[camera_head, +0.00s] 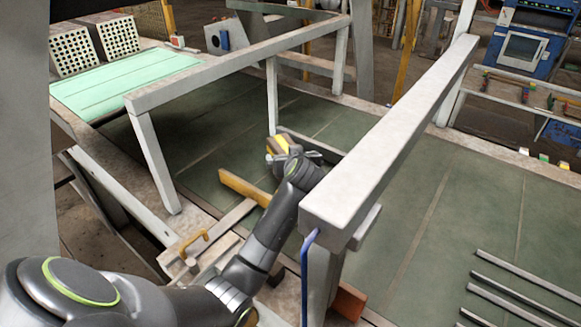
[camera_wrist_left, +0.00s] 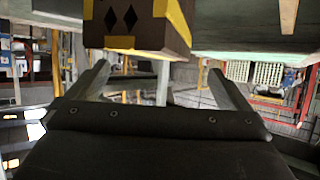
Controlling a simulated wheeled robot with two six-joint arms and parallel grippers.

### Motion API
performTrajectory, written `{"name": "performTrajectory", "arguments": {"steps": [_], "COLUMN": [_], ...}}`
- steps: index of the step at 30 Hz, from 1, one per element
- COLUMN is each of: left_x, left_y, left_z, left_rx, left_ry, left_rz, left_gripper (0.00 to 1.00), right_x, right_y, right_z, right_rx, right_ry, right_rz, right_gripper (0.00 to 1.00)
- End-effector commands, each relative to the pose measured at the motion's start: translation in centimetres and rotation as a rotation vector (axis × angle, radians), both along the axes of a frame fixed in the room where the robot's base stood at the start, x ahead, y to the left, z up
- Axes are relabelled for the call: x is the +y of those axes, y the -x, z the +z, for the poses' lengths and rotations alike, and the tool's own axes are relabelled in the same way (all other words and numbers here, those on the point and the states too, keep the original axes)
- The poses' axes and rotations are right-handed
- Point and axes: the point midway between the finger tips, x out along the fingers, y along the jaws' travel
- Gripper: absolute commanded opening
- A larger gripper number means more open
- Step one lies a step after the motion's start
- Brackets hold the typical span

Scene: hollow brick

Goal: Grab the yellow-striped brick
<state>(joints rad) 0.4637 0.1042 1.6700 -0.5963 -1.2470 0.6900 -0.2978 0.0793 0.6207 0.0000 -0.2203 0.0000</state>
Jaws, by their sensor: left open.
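The yellow-striped brick (camera_head: 282,144) is on the green work surface near the middle of the head view, partly hidden by my left gripper (camera_head: 291,160). In the left wrist view the brick (camera_wrist_left: 138,38) is brown with yellow edge bands and dark diamond-shaped holes, and sits at the top of the picture. My left gripper (camera_wrist_left: 158,68) has its two fingers spread wide, with the brick showing between and beyond the tips. I cannot tell whether either finger touches it. My right gripper is not in view.
A pale raised rail (camera_head: 390,145) runs close to the right of my left arm, and another frame rail (camera_head: 240,62) stands to the left. An orange bar (camera_head: 243,187) lies near my wrist. Dark metal bars (camera_head: 510,290) lie at the lower right. The surface right of the rail is mostly clear.

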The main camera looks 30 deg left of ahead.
Motion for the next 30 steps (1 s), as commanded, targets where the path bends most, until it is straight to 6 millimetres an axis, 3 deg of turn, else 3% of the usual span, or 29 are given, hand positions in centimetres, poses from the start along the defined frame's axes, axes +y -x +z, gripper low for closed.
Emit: {"name": "performTrajectory", "arguments": {"steps": [12,23,30], "left_x": [1.7,2.1,2.1], "left_y": [-3.5,-3.9,-3.8], "left_z": [-2.3,-2.3,-2.3], "left_rx": [-0.002,-0.001,0.0], "left_ry": [-0.001,0.001,0.0], "left_rz": [0.0,0.0,0.0], "left_gripper": [1.0,1.0,0.7], "right_x": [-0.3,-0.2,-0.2], "right_y": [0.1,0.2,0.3], "right_z": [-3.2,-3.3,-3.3], "right_rx": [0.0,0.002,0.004], "right_ry": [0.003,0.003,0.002], "right_rz": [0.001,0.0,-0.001], "right_gripper": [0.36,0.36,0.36]}}
